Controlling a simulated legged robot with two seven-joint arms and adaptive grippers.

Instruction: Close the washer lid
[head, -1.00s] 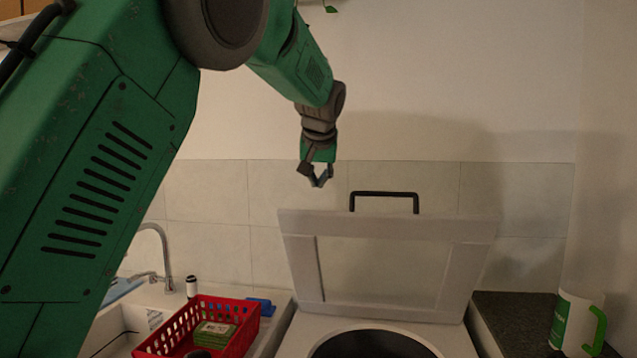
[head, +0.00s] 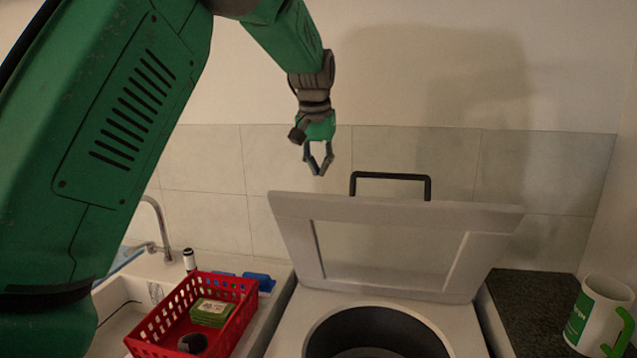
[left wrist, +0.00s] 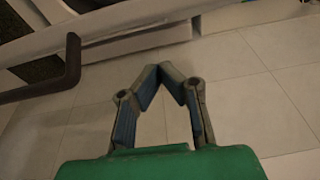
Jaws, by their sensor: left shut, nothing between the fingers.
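The washer lid (head: 390,245) is a pale grey frame with a clear window, raised and tilted back behind the washer's round dark opening (head: 375,335). A black handle (head: 391,176) stands on its upper edge. The handle also shows at the left of the left wrist view (left wrist: 62,72). My left gripper (head: 319,172) is shut and empty, pointing down, above the lid's upper edge and left of the handle, apart from both. Its fingertips meet in the left wrist view (left wrist: 170,72). My right gripper is not in view.
A red basket (head: 195,315) with a green sponge-like item (head: 211,312) stands left of the washer, beside the sink and faucet (head: 162,225). A white and green mug (head: 600,312) is on the dark counter (head: 535,305) at right. A tiled wall (head: 420,150) is behind the lid.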

